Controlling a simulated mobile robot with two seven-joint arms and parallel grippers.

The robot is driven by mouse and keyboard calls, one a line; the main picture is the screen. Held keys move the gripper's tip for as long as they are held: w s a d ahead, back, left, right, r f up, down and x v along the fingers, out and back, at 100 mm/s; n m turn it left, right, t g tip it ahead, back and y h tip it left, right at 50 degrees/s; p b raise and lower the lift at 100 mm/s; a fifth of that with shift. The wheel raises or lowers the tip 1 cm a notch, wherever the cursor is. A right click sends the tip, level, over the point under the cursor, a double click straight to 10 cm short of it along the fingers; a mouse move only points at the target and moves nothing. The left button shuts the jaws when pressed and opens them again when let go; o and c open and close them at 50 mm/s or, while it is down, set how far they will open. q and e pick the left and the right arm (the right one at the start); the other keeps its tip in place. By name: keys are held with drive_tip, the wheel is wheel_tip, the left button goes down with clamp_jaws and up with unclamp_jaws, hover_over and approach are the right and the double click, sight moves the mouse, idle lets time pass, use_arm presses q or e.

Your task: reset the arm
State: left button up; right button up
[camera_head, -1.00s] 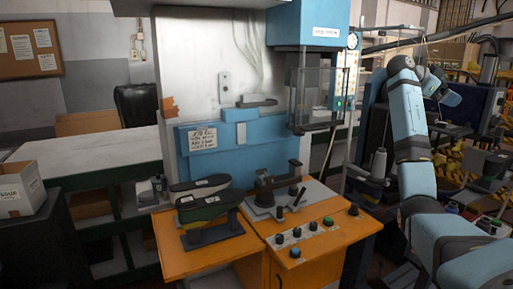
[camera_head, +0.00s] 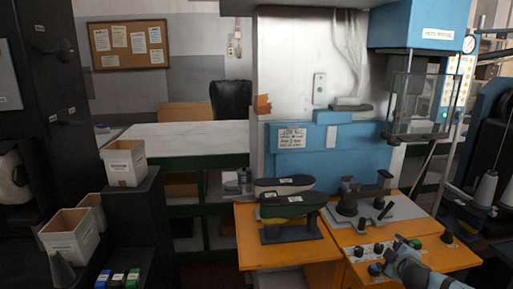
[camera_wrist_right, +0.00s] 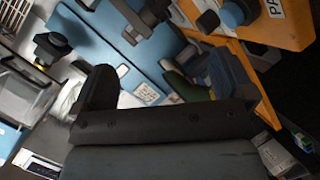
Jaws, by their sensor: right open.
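In the head view, part of my right arm (camera_head: 415,268) shows at the lower right edge, in front of the orange bench; whether its fingers show there I cannot tell. In the right wrist view, my right gripper (camera_wrist_right: 162,70) has its two dark fingers wide apart with nothing between them. The blue press and the orange bench appear tilted beyond the fingers. My left gripper is in neither view.
The orange bench (camera_head: 262,254) carries dark shoe lasts (camera_head: 290,205), a clamp fixture (camera_head: 360,198) and knobs. The blue press (camera_head: 424,24) stands behind it. White boxes (camera_head: 124,163) sit on dark shelving at the left. A pale counter (camera_head: 180,137) lies behind.

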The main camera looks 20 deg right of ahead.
drive_tip(key=s+a+f+n+g+y, duration=0.4)
drive_tip(key=s+a+f+y, duration=0.5)
drive_tip(key=s+a+f, duration=0.85)
drive_tip(key=s+a+m+t+y, duration=0.15)
drive_tip(key=a+m, duration=0.25)
drive_tip(key=a, duration=0.9)
drive_tip(key=s+a+m+t+h, duration=0.15)
drive_tip(key=a+m, duration=0.25)
drive_tip(key=a, duration=0.9)
wheel_tip(320, 180, up, 10)
drive_tip(key=d+p, duration=0.1)
drive_tip(key=p, duration=0.9)
drive_tip(key=shift+s+d+f+y, duration=0.15)
drive_tip(key=shift+f+y, duration=0.05)
drive_tip(key=shift+y, duration=0.2)
